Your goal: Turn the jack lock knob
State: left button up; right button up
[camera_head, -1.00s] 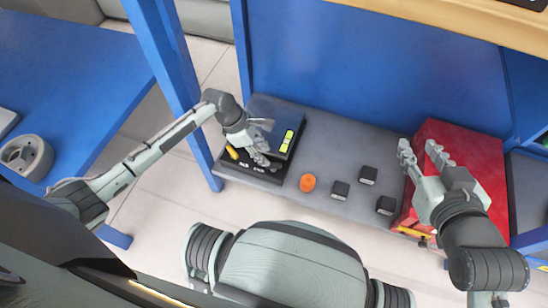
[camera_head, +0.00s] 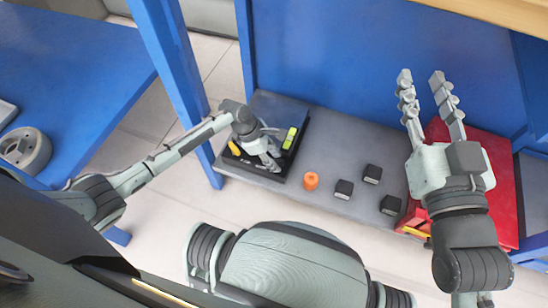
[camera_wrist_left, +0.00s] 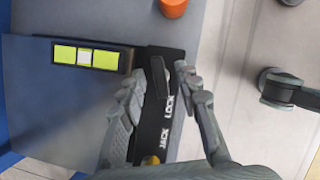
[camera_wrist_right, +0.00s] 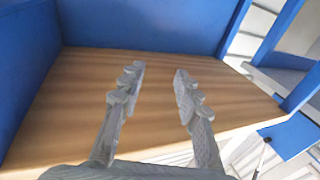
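The jack lock panel is a black strip lettered JACK LOCK (camera_wrist_left: 150,140) in the left wrist view, on the front of a dark box unit (camera_head: 270,108) at the left of the grey bench. A dark elongated knob (camera_wrist_left: 158,76) stands on the strip. My left gripper (camera_head: 269,150) is over this panel. In the left wrist view its fingers (camera_wrist_left: 165,72) are apart, one on each side of the knob; I cannot tell whether either touches it. In the head view the gripper hides the knob. My right gripper (camera_head: 421,78) is open and empty, raised at the right.
An orange cylinder (camera_head: 311,181) and three small black blocks (camera_head: 371,174) sit on the grey bench (camera_head: 335,140). A red box (camera_head: 505,185) is at the right, partly behind my right arm. A blue post (camera_head: 180,85) stands left of the bench. A wooden shelf (camera_wrist_right: 150,125) is ahead of the right gripper.

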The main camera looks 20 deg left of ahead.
pick_arm(q)
grip_shut()
